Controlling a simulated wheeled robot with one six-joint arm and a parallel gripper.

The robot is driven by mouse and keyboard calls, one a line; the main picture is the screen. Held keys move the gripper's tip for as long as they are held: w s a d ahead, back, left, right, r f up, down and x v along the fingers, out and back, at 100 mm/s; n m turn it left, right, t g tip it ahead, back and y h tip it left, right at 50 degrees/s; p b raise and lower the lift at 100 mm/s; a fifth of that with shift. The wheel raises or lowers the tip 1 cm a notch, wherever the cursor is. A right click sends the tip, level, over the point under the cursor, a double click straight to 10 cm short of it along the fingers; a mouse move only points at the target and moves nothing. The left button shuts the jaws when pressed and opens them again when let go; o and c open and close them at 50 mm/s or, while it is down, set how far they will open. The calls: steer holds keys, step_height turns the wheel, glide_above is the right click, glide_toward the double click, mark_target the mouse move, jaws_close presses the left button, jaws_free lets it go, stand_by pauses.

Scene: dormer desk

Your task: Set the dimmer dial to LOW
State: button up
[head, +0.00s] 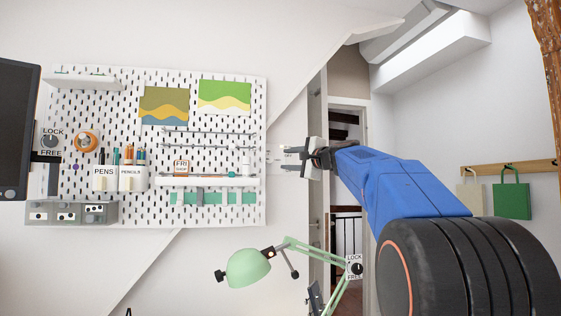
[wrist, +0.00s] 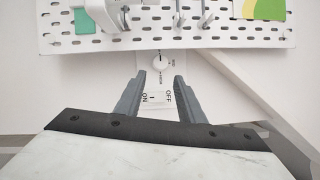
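The dimmer dial (wrist: 158,63) is a small round pale knob on a white wall plate, just under the pegboard's edge in the wrist view. Small dark marks sit around it, too small to read, and I cannot tell its setting. An ON/OFF switch plate (wrist: 155,98) lies nearer in the wrist view, seen between my fingers. My gripper (wrist: 159,76) is open and empty, its fingertips on either side of the space just short of the dial. In the head view my gripper (head: 284,158) is right of the pegboard, in front of the pale wall plates (head: 273,155).
The pegboard (head: 223,130) with shelves, hooks and pen cups stands left of my gripper. A green desk lamp (head: 248,268) is below, with a LOCK/FREE knob (head: 355,268) on its arm. A doorway and a sloping ceiling are to the right.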

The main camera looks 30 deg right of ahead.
steer(key=s, duration=0.7)
steer(key=shift+s+d+f, duration=0.25)
steer(key=shift+d+f, duration=0.05)
steer(key=shift+d, duration=0.1)
